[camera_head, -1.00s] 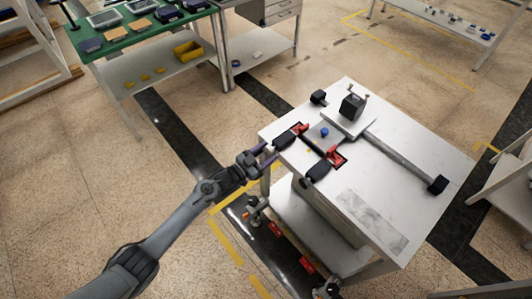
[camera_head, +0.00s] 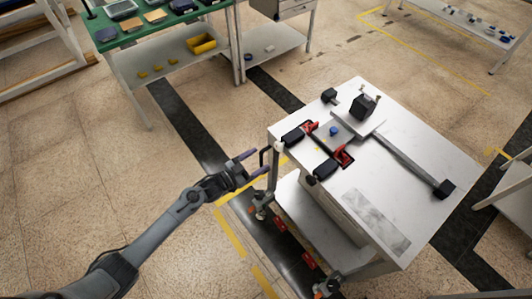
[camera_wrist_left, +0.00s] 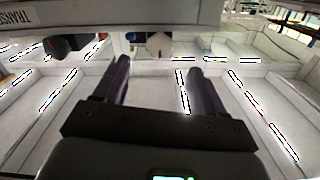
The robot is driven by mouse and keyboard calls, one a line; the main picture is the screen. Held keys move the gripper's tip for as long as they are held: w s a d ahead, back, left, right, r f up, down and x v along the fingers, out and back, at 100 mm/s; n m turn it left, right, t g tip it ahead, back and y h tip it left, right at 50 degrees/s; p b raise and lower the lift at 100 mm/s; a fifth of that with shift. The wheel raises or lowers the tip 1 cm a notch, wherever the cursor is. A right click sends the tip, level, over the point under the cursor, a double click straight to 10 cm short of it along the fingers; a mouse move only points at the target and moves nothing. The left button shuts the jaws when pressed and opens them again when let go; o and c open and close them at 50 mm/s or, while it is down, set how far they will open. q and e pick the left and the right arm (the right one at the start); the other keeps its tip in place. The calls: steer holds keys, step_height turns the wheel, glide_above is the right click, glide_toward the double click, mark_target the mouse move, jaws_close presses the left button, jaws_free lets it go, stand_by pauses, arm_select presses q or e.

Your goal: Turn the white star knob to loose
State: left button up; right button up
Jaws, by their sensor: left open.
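My left gripper (camera_head: 254,163) is open and empty, just off the near left side of the white cart (camera_head: 425,165). In the left wrist view its two dark fingers (camera_wrist_left: 160,65) stand apart. A small white faceted piece (camera_wrist_left: 159,44) shows beyond and between the fingertips, under a pale ledge; it may be the white star knob, but its shape is too blurred to be sure. The fingers appear apart from it. My right gripper is not in view.
The cart top holds a plate with a blue knob (camera_head: 334,131), red-handled clamps (camera_head: 344,156), a dark block (camera_head: 363,106) and a long bar (camera_head: 408,165). A green-topped bench (camera_head: 160,32) with a yellow bin (camera_head: 201,44) stands behind. Floor left of the cart is clear.

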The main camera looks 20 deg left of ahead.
arm_select(q)
steer(key=shift+v, duration=1.2)
